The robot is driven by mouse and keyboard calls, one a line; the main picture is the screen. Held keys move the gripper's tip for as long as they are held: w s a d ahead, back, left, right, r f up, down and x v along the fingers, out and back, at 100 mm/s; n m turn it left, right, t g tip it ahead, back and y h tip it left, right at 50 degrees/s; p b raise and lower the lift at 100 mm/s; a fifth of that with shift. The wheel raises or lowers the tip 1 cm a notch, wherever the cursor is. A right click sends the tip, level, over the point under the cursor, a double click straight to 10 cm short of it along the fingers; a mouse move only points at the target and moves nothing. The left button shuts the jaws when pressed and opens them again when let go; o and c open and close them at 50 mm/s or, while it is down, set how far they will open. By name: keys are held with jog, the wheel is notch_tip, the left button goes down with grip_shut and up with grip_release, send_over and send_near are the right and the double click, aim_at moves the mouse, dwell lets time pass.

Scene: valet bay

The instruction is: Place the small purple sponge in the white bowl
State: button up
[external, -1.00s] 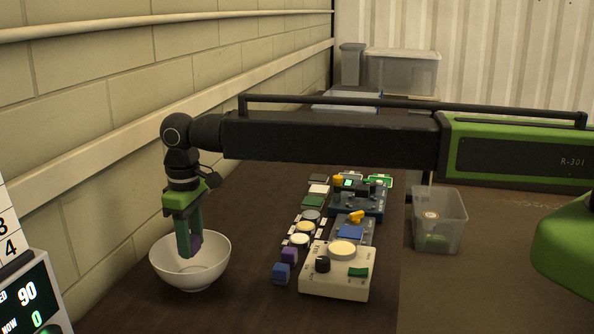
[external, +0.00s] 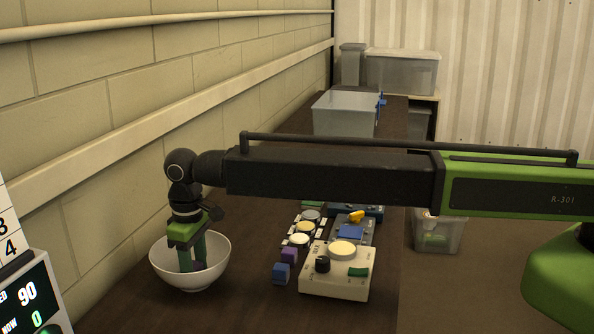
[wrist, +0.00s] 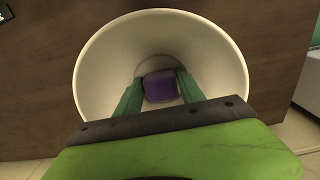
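The small purple sponge (wrist: 160,87) is between the green fingers of my gripper (wrist: 159,80) in the wrist view, with both fingertips against its sides. The white bowl (external: 219,262) stands on the dark table near the wall. My gripper (external: 192,266) points down inside the bowl in the external view, with its fingertips behind the near rim. In the wrist view the bowl's wall (wrist: 95,75) surrounds the fingers and the sponge. The sponge is low over the bowl's bottom; I cannot tell whether it touches it.
Right of the bowl are a purple block (external: 289,255), a blue block (external: 281,273) and a cream device (external: 335,285) with a knob. Several round discs and a blue-topped device (external: 352,232) lie behind. A clear bin (external: 343,117) stands at the back. The brick wall (external: 90,130) is close on the left.

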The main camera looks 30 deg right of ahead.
aim_at(195, 266)
jog(key=shift+r, duration=0.1)
notch_tip(195, 266, up, 12)
jog(key=p, duration=1.2)
jog(key=shift+r, duration=0.1)
jog(key=w+d+m, duration=0.2)
jog(key=w+d, duration=0.1)
jog(key=d, duration=1.6)
jog(key=w+d+m, duration=0.3)
jog(key=w+d, duration=0.1)
jog(key=d, duration=1.5)
jog(key=s+d+m, duration=0.1)
jog(key=s+d, duration=0.2)
jog(key=d, duration=0.6)
jog(key=s+d+m, duration=0.1)
jog(key=s+d, duration=0.2)
jog(key=d, duration=0.7)
jog(key=s+d+m, duration=0.2)
jog(key=s+d, duration=0.2)
jog(key=d, duration=0.6)
jog(key=shift+d, duration=0.25)
